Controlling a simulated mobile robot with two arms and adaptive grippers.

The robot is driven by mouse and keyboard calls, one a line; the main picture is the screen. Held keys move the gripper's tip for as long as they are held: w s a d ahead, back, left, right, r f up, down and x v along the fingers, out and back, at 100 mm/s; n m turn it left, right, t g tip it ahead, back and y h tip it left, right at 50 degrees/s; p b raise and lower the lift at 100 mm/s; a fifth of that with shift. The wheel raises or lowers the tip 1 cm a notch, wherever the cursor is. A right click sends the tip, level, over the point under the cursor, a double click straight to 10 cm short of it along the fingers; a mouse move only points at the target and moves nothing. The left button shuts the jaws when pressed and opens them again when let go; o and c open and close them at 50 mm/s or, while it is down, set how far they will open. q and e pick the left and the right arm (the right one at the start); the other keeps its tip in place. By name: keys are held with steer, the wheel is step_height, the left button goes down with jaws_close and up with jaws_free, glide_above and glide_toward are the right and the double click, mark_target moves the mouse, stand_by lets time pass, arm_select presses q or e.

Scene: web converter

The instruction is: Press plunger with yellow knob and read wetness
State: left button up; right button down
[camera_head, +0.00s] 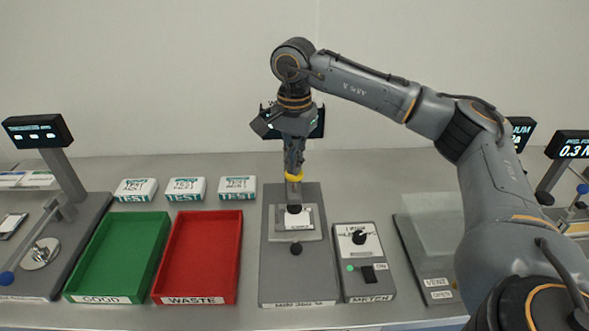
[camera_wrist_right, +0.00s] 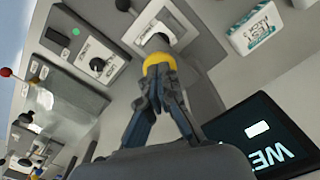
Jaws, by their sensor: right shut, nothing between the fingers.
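The plunger's yellow knob (camera_head: 294,179) sits above a grey and black shaft over a small white-labelled sample (camera_head: 301,221) on the grey press base (camera_head: 268,270). My right gripper (camera_head: 294,170) is shut and points down with its fingertips at the top of the knob. In the right wrist view the closed fingers (camera_wrist_right: 158,72) meet the yellow knob (camera_wrist_right: 155,60); whether they press on it I cannot tell. The wetness display is mostly hidden behind my wrist in the head view, but its screen (camera_wrist_right: 258,140) shows large letters "WE" in the wrist view. My left gripper is not seen.
A meter box (camera_head: 361,288) with a black dial and a lit green lamp stands right of the press. Left are a red WASTE tray (camera_head: 203,250), a green GOOD tray (camera_head: 120,250) and three test packs (camera_head: 187,188). My right arm crosses the right side.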

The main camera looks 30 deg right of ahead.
steer(key=shift+f+b, duration=1.05)
steer(key=shift+f, duration=0.6)
steer(key=shift+r, duration=0.25)
steer(key=shift+r+p, duration=3.4)
steer(key=shift+r, duration=1)
